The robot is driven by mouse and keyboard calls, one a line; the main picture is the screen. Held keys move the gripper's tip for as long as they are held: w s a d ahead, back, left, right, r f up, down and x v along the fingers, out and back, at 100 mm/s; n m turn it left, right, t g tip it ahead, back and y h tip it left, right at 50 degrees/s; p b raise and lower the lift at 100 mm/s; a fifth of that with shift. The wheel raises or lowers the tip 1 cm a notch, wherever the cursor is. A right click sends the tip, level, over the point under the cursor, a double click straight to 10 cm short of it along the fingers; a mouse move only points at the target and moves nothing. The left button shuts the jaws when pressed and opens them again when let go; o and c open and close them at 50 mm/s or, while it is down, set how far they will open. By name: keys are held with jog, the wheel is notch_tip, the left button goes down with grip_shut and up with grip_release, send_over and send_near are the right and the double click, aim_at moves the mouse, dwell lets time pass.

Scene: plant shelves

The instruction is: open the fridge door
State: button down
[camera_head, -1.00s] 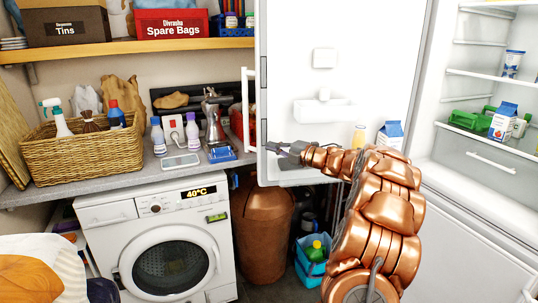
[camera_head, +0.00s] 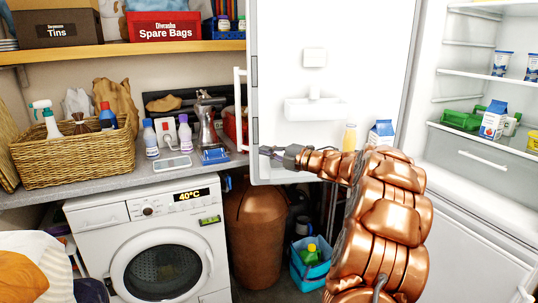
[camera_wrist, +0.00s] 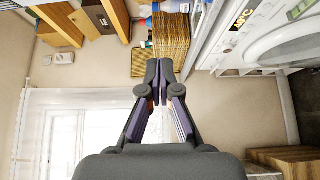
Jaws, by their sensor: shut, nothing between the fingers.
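The fridge door (camera_head: 285,80) stands wide open in the head view, its white inner side facing me. Its handle (camera_head: 240,110) is a white bar at the door's left edge. The open fridge interior (camera_head: 465,85) shows at the right. My gripper (camera_head: 266,151) is at the door's lower left edge, in front of its inner side; I cannot tell whether it touches. In the wrist view my gripper (camera_wrist: 160,68) is shut and empty, with its fingertips together. The door does not show in the wrist view.
A washing machine (camera_head: 160,245) stands under the counter at the left. A wicker basket (camera_head: 75,160) and bottles are on the counter. A copper-coloured container (camera_head: 255,230) and a blue bin (camera_head: 308,265) stand below the door. Cartons (camera_head: 494,118) stand inside the fridge.

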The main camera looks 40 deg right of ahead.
jog(key=a+b+v, duration=0.1)
jog(key=v, duration=0.9)
jog(key=shift+s, duration=0.4)
jog(key=shift+a, duration=0.1)
jog(key=w+a+r+m+h, duration=0.2)
jog(key=w+r+m+h, duration=0.1)
jog(key=w+m+h, duration=0.55)
jog(key=s+a+f+m+g+h, duration=0.1)
jog(key=s+a+f+m+g, duration=0.5)
jog(key=s+a+f, duration=0.5)
jog(key=s+a+f+m+g+h, duration=0.1)
jog(key=s+a+f+m+g, duration=0.7)
jog(key=s, duration=0.5)
jog(key=s+a+f+g+y, duration=0.25)
jog(key=s+a, duration=0.45)
jog(key=s, duration=0.4)
jog(key=s+a+f+g+y, duration=0.1)
jog(key=s+a+g, duration=0.2)
jog(key=s+a, duration=0.6)
notch_tip(320, 180, up, 13)
jog(key=d+t+p, duration=0.1)
jog(key=p, duration=1.1)
jog(key=shift+d, duration=0.2)
